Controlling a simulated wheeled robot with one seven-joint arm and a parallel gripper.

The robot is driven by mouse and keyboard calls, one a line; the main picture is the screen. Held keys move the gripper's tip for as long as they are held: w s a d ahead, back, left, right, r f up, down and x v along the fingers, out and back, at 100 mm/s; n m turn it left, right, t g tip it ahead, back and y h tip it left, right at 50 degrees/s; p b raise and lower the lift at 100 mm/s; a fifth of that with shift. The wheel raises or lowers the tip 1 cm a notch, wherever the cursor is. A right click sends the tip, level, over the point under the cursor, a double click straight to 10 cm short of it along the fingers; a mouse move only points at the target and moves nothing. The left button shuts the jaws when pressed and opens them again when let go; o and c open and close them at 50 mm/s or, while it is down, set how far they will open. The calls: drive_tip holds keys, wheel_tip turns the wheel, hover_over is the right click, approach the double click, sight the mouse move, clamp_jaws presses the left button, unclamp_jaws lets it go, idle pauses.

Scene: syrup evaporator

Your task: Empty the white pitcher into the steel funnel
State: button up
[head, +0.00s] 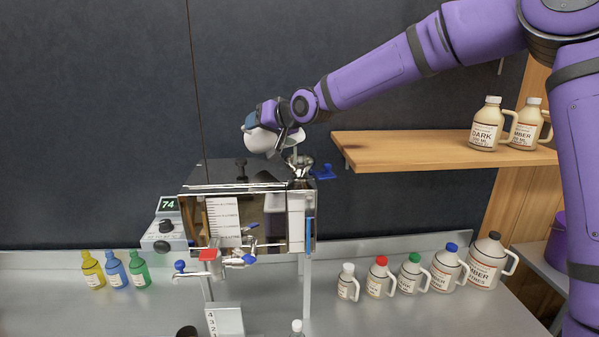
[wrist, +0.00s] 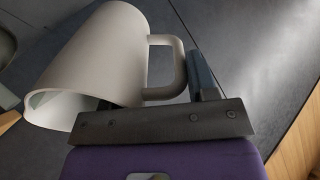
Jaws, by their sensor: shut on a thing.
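The white pitcher (head: 259,141) is held up above the evaporator in the head view, tilted. It also shows large in the wrist view (wrist: 105,55), with its open mouth toward the lower left and its handle (wrist: 180,70) at the gripper. My gripper (head: 272,125) is shut on the pitcher's handle; its jaw parts also show in the wrist view (wrist: 195,90). The steel funnel (head: 299,162) sits on top of the evaporator's right end, just below and right of the pitcher. I cannot tell whether liquid is in the pitcher or leaving it.
The evaporator (head: 235,210) stands on the steel counter (head: 270,290). A wooden shelf (head: 410,150) with two jugs (head: 488,124) is to the right of the funnel. Several capped jugs (head: 411,270) stand at the right of the counter, and coloured bottles (head: 115,270) at the left.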

drive_tip(key=shift+s+d+f+t, duration=0.1)
drive_tip(key=shift+s+d+t, duration=0.05)
drive_tip(key=shift+t, duration=0.25)
idle(0.8)
drive_tip(key=shift+s+d+r+t+y+p, duration=0.3)
drive_tip(key=shift+s+d+t+y+p, duration=0.35)
drive_tip(key=shift+y+p, duration=0.3)
idle(1.4)
drive_tip(key=shift+s+d+r+t+y+p, duration=0.4)
drive_tip(key=shift+s+d+t+y+p, duration=0.2)
drive_tip(key=shift+t+y+p, duration=0.2)
idle(1.7)
drive_tip(key=w+a+g+h, duration=0.1)
drive_tip(key=w+a+f+g+h, duration=0.1)
drive_tip(key=g+h, duration=0.1)
drive_tip(key=shift+w+a+f, duration=0.15)
drive_tip(key=shift+w+a, duration=0.15)
drive_tip(key=shift+w, duration=0.05)
